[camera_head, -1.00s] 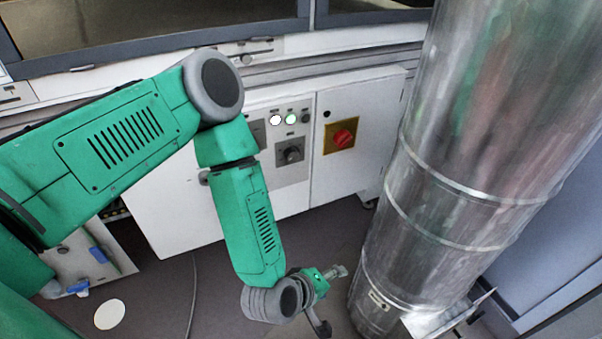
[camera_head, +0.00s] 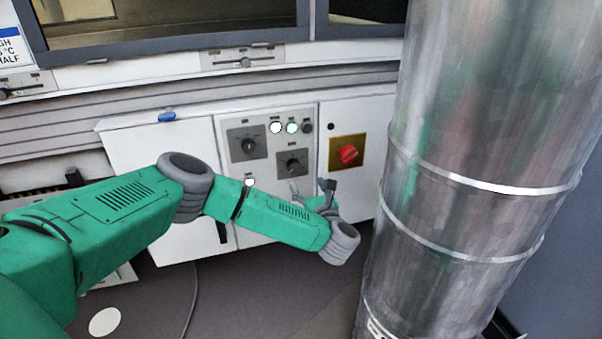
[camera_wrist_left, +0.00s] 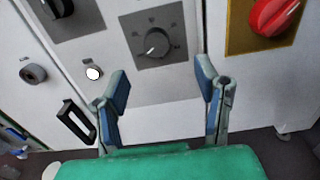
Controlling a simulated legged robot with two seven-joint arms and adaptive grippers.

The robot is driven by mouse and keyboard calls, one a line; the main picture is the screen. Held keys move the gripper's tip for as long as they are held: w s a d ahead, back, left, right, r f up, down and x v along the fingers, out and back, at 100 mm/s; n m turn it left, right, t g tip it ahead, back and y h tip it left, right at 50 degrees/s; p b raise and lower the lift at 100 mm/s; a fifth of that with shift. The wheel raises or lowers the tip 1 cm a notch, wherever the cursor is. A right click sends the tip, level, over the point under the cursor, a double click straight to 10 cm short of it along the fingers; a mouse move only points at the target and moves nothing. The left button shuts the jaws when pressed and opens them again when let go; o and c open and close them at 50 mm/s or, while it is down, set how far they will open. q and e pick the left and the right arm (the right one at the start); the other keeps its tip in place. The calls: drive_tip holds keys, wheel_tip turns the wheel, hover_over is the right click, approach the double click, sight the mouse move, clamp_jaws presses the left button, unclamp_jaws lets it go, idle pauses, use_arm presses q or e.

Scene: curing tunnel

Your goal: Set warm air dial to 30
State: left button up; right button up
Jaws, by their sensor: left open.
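Two dark dials on grey plates sit on the white cabinet front. The upper-left dial (camera_head: 247,144) and the lower-right dial (camera_head: 292,162) both show in the head view. Their labels are too small to read, so I cannot tell which one is for warm air. In the left wrist view the lower-right dial (camera_wrist_left: 155,44) lies ahead, between and beyond the fingertips; the upper-left dial (camera_wrist_left: 60,7) is cut off at the top edge. My left gripper (camera_head: 311,190) is open and empty, just below the lower-right dial and apart from it; it also shows in the wrist view (camera_wrist_left: 162,80).
A red knob on a yellow plate (camera_head: 348,154) is right of the dials. Lit indicators (camera_head: 292,127) sit above them. A large metal duct (camera_head: 470,150) stands close on the right. A black door handle (camera_wrist_left: 76,122) is left of the gripper in the wrist view.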

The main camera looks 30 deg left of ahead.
sight(294, 168)
use_arm(q)
drive_tip(key=x, duration=0.3)
drive_tip(key=b+x, duration=0.1)
drive_tip(key=x, duration=0.2)
drive_tip(key=f+b+x, duration=0.1)
drive_tip(key=x, duration=0.2)
drive_tip(key=shift+s+a, duration=0.3)
drive_tip(key=shift+a, duration=0.05)
drive_tip(key=shift+w+a+r+b, duration=0.1)
drive_tip(key=shift+w+r+b, duration=0.05)
drive_tip(key=shift+w+b, duration=0.15)
drive_tip(key=shift+w+r, duration=0.2)
drive_tip(key=shift+a+f, duration=0.1)
drive_tip(key=shift+a, duration=0.05)
drive_tip(key=shift+c, duration=1.3)
drive_tip(key=shift+a, duration=0.15)
drive_tip(key=c, duration=0.9)
use_arm(e)
drive_tip(key=f, duration=0.1)
drive_tip(key=a+f, duration=0.1)
drive_tip(key=shift+f, duration=0.35)
